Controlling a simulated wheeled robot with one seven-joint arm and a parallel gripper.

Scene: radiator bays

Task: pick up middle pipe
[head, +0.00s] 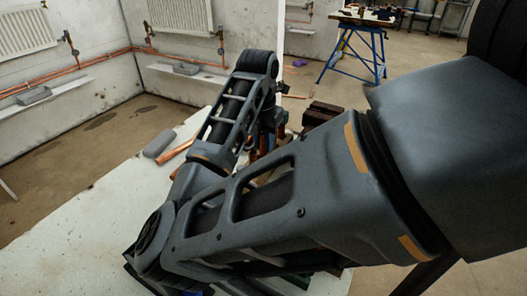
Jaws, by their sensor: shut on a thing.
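A copper pipe (178,150) lies on the pale worktop (95,218), left of my forearm. Its far part passes behind my arm, so I cannot tell its full length. More copper-coloured pieces (281,128) show just right of my wrist, partly covered. My gripper (268,122) hangs below the wrist above the worktop, mostly hidden behind my arm links. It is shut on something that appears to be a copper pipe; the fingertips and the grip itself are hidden. I cannot tell which pipe is the middle one.
A grey rounded object (159,145) lies on the worktop beside the pipe. A dark vice-like block (322,114) stands right of my wrist. A blue trestle (355,50) stands behind. Radiators (180,15) and copper pipework line the walls. The worktop's left front is clear.

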